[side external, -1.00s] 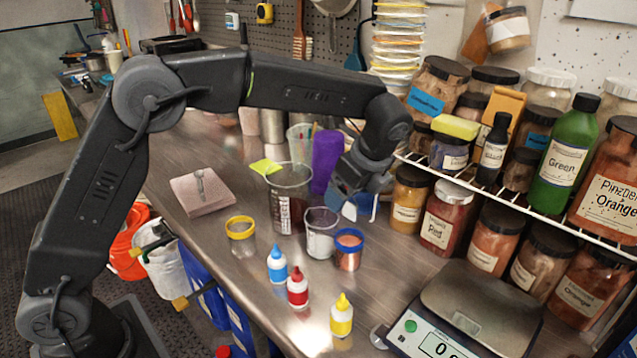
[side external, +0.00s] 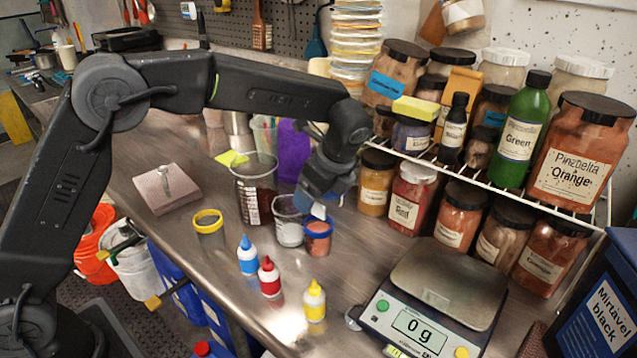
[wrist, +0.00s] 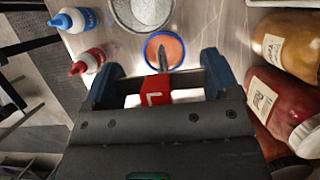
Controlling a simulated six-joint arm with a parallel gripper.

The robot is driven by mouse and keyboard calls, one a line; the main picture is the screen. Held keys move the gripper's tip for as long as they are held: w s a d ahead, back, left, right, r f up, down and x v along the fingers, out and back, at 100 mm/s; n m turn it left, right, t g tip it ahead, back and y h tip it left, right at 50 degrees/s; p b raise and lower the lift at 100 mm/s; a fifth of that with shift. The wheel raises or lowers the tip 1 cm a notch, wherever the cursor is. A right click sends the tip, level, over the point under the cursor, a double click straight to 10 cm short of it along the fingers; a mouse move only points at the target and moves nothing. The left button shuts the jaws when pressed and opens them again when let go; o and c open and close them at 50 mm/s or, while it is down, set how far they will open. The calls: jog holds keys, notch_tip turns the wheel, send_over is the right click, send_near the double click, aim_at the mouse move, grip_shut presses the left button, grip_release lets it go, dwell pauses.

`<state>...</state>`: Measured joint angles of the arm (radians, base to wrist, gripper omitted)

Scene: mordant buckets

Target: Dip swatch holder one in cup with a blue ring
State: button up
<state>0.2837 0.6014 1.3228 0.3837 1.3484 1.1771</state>
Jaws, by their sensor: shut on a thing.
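The cup with a blue ring (side external: 318,237) stands on the metal bench and holds an orange-pink filling; the wrist view shows it from above (wrist: 173,43). My gripper (wrist: 160,82) is shut on swatch holder one (wrist: 156,93), a red piece with a white mark. The holder's thin grey tip points toward the blue-ringed cup and overlaps its opening in the wrist view. In the side view my gripper (side external: 316,200) is just above this cup, with a small pale piece below the jaws. Whether the tip touches the filling cannot be told.
A grey-filled cup (side external: 289,232) stands close to the left of the blue-ringed cup. A yellow-ringed cup (side external: 208,229), a large beaker (side external: 254,205) and blue (side external: 248,258), red (side external: 269,280) and yellow (side external: 314,303) bottles are near. Jars on a rack (side external: 480,185) and a scale (side external: 430,305) are to the right.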

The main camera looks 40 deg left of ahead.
aim_at(321, 218)
jog(key=shift+f, duration=4)
jog(key=shift+r, duration=0.25)
jog(key=shift+f, duration=0.2)
jog(key=shift+r, duration=0.25)
dwell(1.0)
jog(key=shift+f, duration=0.25)
dwell(1.0)
jog(key=shift+r, duration=3.5)
